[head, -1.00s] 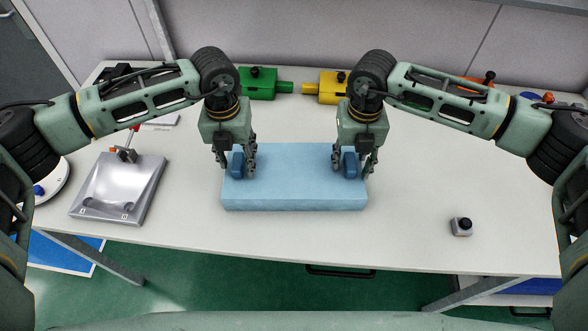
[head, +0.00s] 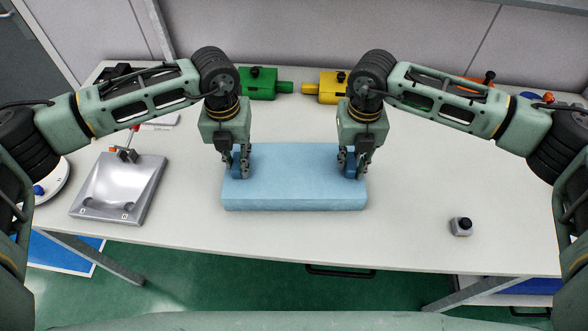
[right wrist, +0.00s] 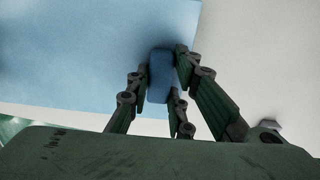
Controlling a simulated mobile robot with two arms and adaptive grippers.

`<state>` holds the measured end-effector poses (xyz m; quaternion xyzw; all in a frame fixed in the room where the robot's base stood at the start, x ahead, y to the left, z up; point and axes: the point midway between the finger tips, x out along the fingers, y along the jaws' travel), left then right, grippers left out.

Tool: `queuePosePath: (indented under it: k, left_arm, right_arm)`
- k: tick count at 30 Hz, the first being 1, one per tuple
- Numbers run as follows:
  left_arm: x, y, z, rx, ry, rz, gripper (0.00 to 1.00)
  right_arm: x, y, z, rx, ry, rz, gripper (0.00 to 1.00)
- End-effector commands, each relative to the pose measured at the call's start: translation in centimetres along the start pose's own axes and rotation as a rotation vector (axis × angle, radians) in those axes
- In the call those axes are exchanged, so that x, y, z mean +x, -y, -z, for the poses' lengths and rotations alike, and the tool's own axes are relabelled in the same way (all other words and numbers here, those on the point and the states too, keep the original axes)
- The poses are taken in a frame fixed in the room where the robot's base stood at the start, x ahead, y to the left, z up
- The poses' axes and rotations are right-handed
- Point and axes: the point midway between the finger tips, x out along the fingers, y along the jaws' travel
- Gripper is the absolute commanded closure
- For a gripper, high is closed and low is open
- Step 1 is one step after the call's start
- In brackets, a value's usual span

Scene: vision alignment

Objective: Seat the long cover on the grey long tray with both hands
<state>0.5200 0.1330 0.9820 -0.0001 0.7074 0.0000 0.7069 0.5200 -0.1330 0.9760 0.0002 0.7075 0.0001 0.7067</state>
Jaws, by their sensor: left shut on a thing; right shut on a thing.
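The long cover (head: 294,178) is a light blue slab with a dark blue handle near each end, lying level at the middle of the table. My left gripper (head: 237,172) points down and is shut on the cover's left handle. My right gripper (head: 352,172) is shut on the right handle (right wrist: 161,76), whose sides its fingers touch in the right wrist view. The cover (right wrist: 85,55) fills the upper left of that view. No grey long tray shows; I cannot tell whether it is under the cover.
A silver sloped fixture (head: 118,190) stands at the left. A green block (head: 258,84) and a yellow block (head: 328,88) stand behind the cover. The table around the cover is clear.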

Motion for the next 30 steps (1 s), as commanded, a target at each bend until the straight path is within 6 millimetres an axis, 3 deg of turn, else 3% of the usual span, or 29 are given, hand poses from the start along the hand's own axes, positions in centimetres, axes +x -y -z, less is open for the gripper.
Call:
queuePosePath:
  k: [11, 24, 30]
  left_arm:
    - [-0.6, 0.0, -0.1, -0.001, 0.001, 0.0, 1.0]
    - [-4.5, 0.0, 0.0, -0.001, 0.001, -0.001, 1.0]
    - [-5.2, -0.1, 0.0, -0.001, 0.001, -0.001, 1.0]
  right_arm:
    - [-0.6, 0.0, -0.1, 0.001, 0.002, 0.0, 1.0]
    - [-4.5, 0.0, -0.1, 0.001, 0.001, 0.0, 1.0]
    - [-5.2, 0.1, 0.0, 0.001, 0.001, 0.001, 1.0]
